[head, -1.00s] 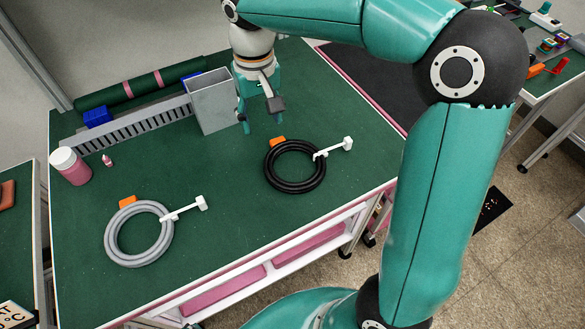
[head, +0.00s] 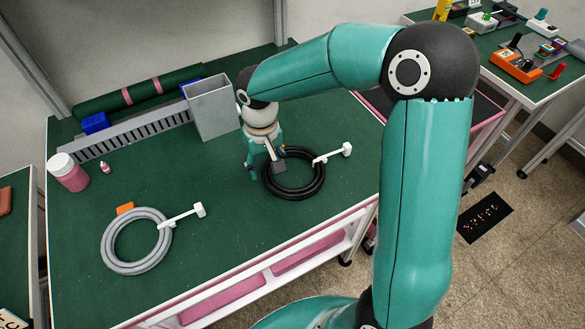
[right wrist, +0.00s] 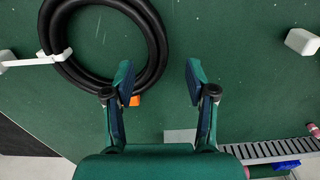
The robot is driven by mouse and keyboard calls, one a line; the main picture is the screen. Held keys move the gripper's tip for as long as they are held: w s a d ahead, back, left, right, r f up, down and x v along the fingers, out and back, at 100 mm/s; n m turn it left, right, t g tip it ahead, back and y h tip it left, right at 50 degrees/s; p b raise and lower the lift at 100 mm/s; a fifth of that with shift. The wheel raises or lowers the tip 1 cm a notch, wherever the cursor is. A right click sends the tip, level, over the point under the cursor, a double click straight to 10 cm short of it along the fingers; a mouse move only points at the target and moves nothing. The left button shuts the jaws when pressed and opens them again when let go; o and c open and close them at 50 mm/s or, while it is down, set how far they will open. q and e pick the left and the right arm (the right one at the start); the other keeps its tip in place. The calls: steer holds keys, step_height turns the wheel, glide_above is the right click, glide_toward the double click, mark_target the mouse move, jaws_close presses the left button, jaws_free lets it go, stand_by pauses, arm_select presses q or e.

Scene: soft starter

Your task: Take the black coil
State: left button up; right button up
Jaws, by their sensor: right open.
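The black coil (head: 305,188) lies flat on the green table, with a white tag piece (head: 333,155) sticking out to its right. In the right wrist view the black coil (right wrist: 157,45) is at the upper left, with an orange clip (right wrist: 135,101) on its rim. My right gripper (head: 264,170) is above the coil's left side, and its arm hides part of the coil in the head view. My left gripper is not in view.
A grey coil (head: 110,245) with a white tag lies at the front left. A grey metal bin (head: 212,112) stands behind the gripper, beside a slotted grey duct (head: 140,133). A pink bottle (head: 70,176) stands at left. Table between the coils is clear.

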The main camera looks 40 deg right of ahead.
mark_target(268, 177)
step_height(268, 177, down, 4)
steer(key=shift+s+f, duration=0.1)
steer(key=shift+s, duration=0.05)
jaws_close()
stand_by(0.3)
